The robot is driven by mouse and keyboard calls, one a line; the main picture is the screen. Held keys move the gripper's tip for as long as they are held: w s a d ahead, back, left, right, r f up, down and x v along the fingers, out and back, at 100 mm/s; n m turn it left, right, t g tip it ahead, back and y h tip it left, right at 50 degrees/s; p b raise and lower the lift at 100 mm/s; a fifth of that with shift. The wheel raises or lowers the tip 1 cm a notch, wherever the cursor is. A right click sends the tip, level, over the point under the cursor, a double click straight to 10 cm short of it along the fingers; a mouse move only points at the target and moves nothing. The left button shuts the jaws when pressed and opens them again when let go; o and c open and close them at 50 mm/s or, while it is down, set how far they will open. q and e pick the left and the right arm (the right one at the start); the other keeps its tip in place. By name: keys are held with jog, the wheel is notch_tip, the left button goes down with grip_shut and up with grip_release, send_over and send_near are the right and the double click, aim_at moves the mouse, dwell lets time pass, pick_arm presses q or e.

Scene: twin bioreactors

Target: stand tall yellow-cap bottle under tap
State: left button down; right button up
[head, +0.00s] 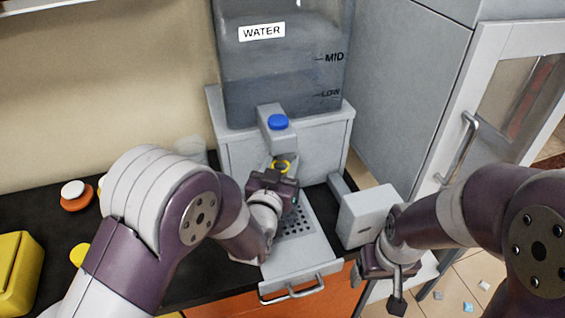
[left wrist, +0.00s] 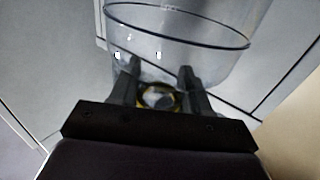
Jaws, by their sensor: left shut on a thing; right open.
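The tap (head: 278,140) with a blue button sticks out from the front of the water dispenser, below a clear tank (head: 285,70) labelled WATER. My left gripper (head: 279,176) is shut on the bottle, whose yellow ring (left wrist: 158,97) shows between the fingers in the left wrist view. The bottle's body is mostly hidden, so its tilt and contact with the perforated tray (head: 300,247) below cannot be told. My right gripper (head: 393,285) is open and low at the right.
A grey-white box (head: 368,215) stands right of the tray. A drawer handle (head: 292,290) is at the front. A yellow container (head: 16,262) and an orange-and-white item (head: 75,195) are on the black counter at left. A large clear round vessel (left wrist: 180,35) shows in the wrist view.

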pick_arm(q)
jog(key=shift+f, duration=0.2)
jog(key=c, duration=0.5)
grip_release()
jog(key=shift+w, duration=0.15)
jog(key=shift+r, duration=0.2)
jog(key=v, duration=1.2)
jog(key=a+f+n+g+y, duration=0.1)
jog(key=a+f+g+y, duration=0.2)
jog(key=a+f+g, duration=0.4)
jog(key=s+a+f+g, duration=0.1)
jog(key=g, duration=0.1)
jog(key=s+a+f+n+g+y, duration=0.1)
jog(key=s+a+g, duration=0.1)
jog(key=s+a+f+g+b, duration=0.1)
jog(key=s+a+g, duration=0.1)
jog(key=shift+s+f, duration=0.2)
jog(key=shift+f, duration=0.15)
jog(key=s+a+g, duration=0.2)
jog(key=s, duration=0.1)
jog(key=s+a+n+g+y, duration=0.1)
jog(key=shift+s+r, duration=0.1)
jog(key=shift+s, duration=0.3)
